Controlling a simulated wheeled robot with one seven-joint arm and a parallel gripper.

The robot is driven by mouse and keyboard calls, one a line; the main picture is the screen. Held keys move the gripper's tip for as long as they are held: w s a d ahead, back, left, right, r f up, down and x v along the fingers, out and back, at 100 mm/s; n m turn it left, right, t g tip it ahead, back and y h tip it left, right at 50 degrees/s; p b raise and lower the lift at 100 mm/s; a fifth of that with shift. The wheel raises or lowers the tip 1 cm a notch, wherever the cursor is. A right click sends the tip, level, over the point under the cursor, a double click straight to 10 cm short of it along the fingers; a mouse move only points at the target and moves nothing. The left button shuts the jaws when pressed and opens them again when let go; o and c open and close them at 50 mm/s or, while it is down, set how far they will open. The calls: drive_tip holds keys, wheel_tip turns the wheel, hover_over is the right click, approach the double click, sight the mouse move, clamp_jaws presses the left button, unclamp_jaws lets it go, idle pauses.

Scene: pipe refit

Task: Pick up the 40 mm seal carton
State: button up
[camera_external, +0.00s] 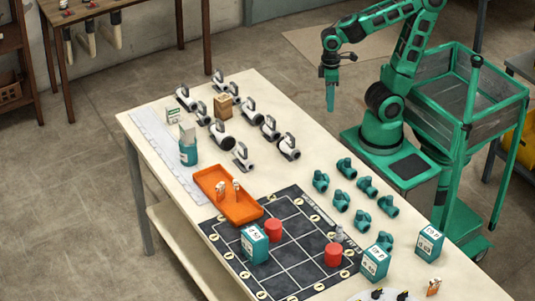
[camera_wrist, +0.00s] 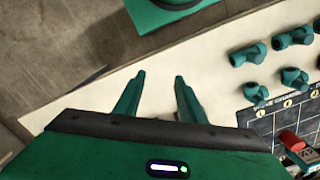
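Several teal and white cartons stand on the table in the external view. One carton (camera_external: 254,245) is on the dark grid mat, a second carton (camera_external: 375,262) is by the mat's right corner, and a third carton (camera_external: 429,243) is near the table's right edge. Their labels are too small to tell which is 40 mm. My gripper (camera_external: 330,95) is raised beyond the table's far edge, away from the cartons. In the wrist view my gripper (camera_wrist: 158,82) has its two fingers apart, with bare table visible between them.
The grid mat (camera_external: 292,277) carries two red cylinders (camera_external: 273,231). An orange tray (camera_external: 212,185) holds small items. Several teal pipe fittings (camera_external: 341,201) and white valves (camera_external: 243,155) stand on the table (camera_external: 290,178). A mesh-sided bin (camera_external: 440,90) is beside my arm.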

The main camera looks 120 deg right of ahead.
drive_tip(key=w+d+r+m+t, duration=0.15)
drive_tip(key=w+d+m, duration=0.25)
drive_tip(key=w, duration=0.4)
drive_tip(key=w+d+m+t, duration=0.2)
drive_tip(key=w+d+m, duration=0.25)
drive_tip(key=w, duration=0.35)
drive_tip(key=m+t+h, duration=0.1)
drive_tip(key=m+t, duration=0.9)
drive_tip(key=m, duration=1.2)
hover_over(173, 107)
drive_tip(key=s, duration=0.4)
wheel_tip(173, 107, down, 3)
wheel_tip(173, 107, down, 7)
drive_tip(key=shift+a, duration=0.1)
drive_tip(key=x, duration=0.2)
drive_tip(key=shift+w, duration=0.4)
drive_tip(key=c, duration=0.8)
